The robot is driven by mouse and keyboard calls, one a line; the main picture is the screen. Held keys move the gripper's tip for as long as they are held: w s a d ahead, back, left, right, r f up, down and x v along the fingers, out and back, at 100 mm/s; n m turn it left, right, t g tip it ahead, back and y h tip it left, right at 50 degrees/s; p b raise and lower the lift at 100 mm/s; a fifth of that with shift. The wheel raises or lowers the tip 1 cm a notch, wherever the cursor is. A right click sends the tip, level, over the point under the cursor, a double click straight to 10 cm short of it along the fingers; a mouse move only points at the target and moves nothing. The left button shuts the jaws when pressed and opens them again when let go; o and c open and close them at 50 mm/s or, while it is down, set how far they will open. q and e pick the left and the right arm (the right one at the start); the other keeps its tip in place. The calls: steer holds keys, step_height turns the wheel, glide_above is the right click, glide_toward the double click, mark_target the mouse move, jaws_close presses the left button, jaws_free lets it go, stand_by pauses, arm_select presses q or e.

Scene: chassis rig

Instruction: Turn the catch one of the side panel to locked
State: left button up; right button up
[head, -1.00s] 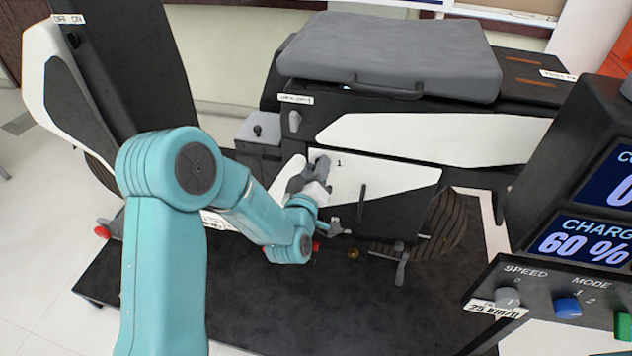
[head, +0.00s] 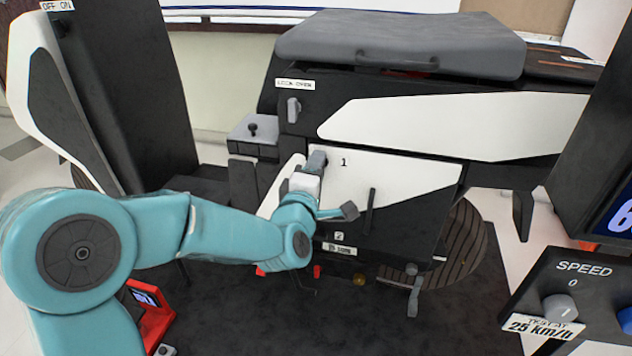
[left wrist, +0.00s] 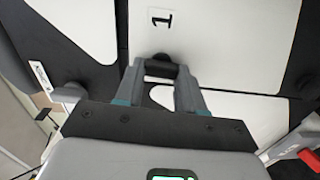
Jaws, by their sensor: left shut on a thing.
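The side panel (head: 415,178) is white and black, with a dark bar handle (head: 370,210) and the number 1 printed near its upper left corner. Catch one is a small dark knob left of that number; in the left wrist view the knob (left wrist: 160,67) sits between my fingers, just below the 1. My left gripper (head: 317,163) is shut on it; its fingers (left wrist: 163,85) hide much of it, so its exact turn is hard to read. My right gripper is not in view.
A grey seat (head: 400,45) tops the chassis above the panel. A grey switch (head: 293,110) sits under a small label at upper left. A control console (head: 560,290) stands at the right. A red-framed device (head: 150,315) lies at lower left.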

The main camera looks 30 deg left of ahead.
arm_select(q)
steer(key=shift+n+b, duration=0.35)
steer(key=shift+n, duration=0.05)
steer(key=shift+r, duration=0.1)
steer(key=o, duration=1)
steer(key=shift+o, duration=0.2)
